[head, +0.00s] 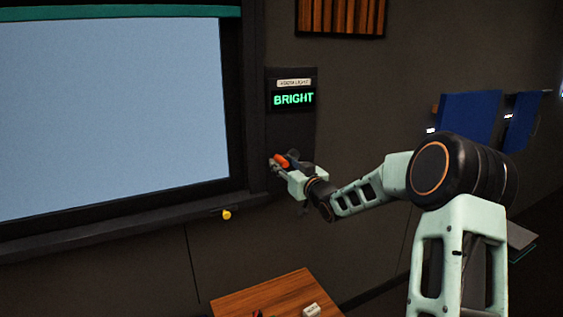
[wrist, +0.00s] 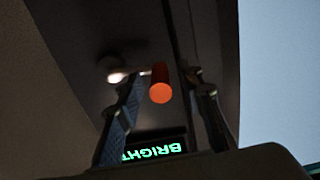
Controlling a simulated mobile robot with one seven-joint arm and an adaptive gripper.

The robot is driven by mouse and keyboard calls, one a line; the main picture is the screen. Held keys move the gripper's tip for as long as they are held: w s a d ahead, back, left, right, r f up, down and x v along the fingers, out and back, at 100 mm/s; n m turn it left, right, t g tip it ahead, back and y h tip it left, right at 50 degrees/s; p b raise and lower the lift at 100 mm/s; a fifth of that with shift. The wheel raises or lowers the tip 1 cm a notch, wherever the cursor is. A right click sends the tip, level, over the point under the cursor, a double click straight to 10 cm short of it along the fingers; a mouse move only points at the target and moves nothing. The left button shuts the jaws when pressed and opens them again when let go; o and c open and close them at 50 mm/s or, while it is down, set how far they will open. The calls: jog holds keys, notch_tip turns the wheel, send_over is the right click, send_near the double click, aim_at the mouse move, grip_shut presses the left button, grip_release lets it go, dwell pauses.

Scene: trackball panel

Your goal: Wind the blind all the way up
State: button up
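The window (head: 110,105) shows a pale blue pane at the left of the head view. A teal strip, seemingly the blind (head: 120,12), crosses its top; anything higher is out of frame. An orange-red crank handle (head: 281,161) is on the dark panel (head: 291,125) right of the window. In the wrist view the handle (wrist: 160,85) points toward the camera, with a short arm leading left to a bright hub (wrist: 117,76). My gripper (head: 277,167) is at the handle. In the wrist view its fingers (wrist: 168,88) stand apart on either side of it, with visible gaps.
A lit BRIGHT display (head: 293,98) sits above the handle. A wooden table (head: 250,297) at the bottom carries small items. Blue panels (head: 465,118) are on the wall at right.

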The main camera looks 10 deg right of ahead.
jog(key=shift+w+a, duration=0.25)
jog(key=shift+w, duration=0.45)
jog(key=shift+c, duration=0.3)
grip_shut()
